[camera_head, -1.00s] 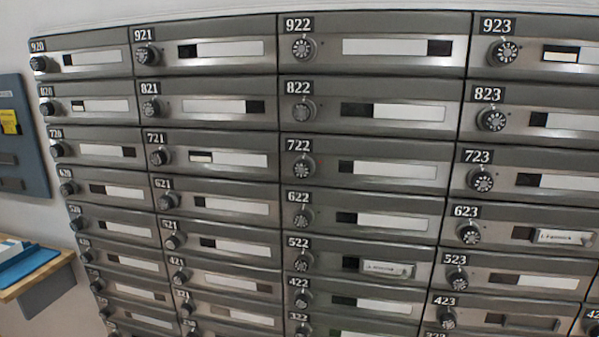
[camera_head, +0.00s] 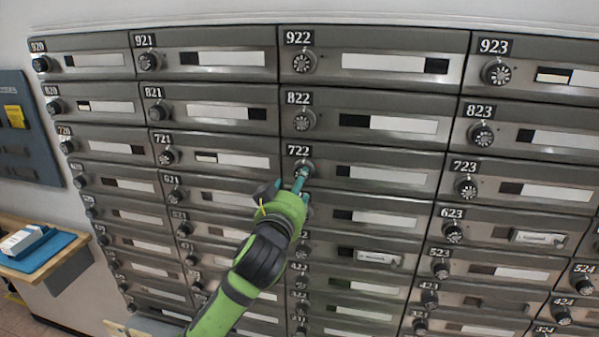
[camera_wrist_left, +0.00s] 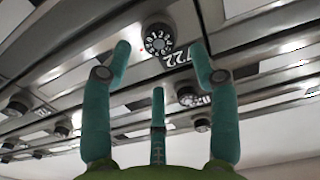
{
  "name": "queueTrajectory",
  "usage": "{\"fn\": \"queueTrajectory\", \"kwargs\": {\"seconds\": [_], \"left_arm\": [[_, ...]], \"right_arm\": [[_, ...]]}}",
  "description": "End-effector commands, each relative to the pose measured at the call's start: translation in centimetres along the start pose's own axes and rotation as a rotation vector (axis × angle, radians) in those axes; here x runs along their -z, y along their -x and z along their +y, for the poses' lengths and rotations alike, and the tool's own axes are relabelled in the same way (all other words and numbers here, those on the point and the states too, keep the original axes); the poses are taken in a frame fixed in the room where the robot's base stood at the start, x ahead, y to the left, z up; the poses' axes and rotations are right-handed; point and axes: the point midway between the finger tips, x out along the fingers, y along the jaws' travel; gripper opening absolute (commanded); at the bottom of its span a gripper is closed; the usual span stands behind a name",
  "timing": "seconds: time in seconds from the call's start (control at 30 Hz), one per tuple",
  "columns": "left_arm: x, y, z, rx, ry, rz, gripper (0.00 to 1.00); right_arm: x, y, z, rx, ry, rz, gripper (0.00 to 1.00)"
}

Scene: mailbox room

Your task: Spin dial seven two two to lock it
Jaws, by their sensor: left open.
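The mailbox labelled 722 (camera_head: 375,176) is in the middle of the wall of boxes in the head view. Its dial (camera_head: 302,168) sits just below the number plate and is partly covered by my fingers. My left gripper (camera_head: 299,182) reaches up from below with its fingertips at this dial. In the left wrist view the round black dial (camera_wrist_left: 158,39) with white numerals lies between and a little beyond the open teal fingers (camera_wrist_left: 162,62). The 722 plate shows beside it. I see no finger closed on the dial. My right gripper is not in view.
Rows of similar boxes with dials surround it, with dial 822 (camera_head: 304,120) above and dial 721 (camera_head: 166,157) to the left. A wooden shelf (camera_head: 60,262) with a blue tray stands at the lower left. A blue panel (camera_head: 28,130) hangs on the left wall.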

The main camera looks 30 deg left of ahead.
Motion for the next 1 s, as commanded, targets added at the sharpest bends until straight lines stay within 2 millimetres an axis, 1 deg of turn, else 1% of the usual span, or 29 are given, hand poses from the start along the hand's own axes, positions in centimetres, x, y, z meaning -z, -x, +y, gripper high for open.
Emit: {"fn": "queueTrajectory", "kwargs": {"seconds": [0.03, 0.2, 0.3, 0.43, 0.67, 0.7, 0.77, 0.8, 0.83, 1.0], "left_arm": [[0.4, -0.9, 0.0, 0.001, -0.002, -0.001, 0.6], [0.3, -3.0, 0.0, 0.002, -0.002, 0.0, 0.6], [0.2, -3.9, 0.0, 0.0, -0.001, 0.0, 0.6], [0.1, -4.3, 0.1, -0.001, -0.001, 0.0, 0.6], [0.0, -4.4, 0.1, -0.001, -0.001, 0.001, 0.6], [0.0, -4.4, 0.0, -0.001, -0.001, 0.001, 0.52], [0.0, -4.4, 0.0, -0.001, -0.001, 0.001, 0.28], [0.0, -4.4, 0.0, -0.001, -0.001, 0.001, 0.12], [0.0, -4.4, 0.0, -0.001, -0.001, 0.001, 0.04], [0.1, -4.4, 0.0, -0.001, -0.001, 0.002, 0.04]], "right_arm": [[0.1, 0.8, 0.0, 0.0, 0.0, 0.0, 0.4], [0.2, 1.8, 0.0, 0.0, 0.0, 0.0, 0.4], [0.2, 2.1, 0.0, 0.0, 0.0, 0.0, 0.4], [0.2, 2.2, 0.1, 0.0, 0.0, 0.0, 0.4], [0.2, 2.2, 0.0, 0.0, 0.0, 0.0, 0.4], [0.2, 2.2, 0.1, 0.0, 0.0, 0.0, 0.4], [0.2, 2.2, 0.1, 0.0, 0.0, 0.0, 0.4], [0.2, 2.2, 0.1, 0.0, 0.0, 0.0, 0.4], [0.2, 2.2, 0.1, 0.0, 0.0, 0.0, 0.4], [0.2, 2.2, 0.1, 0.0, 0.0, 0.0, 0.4]]}}
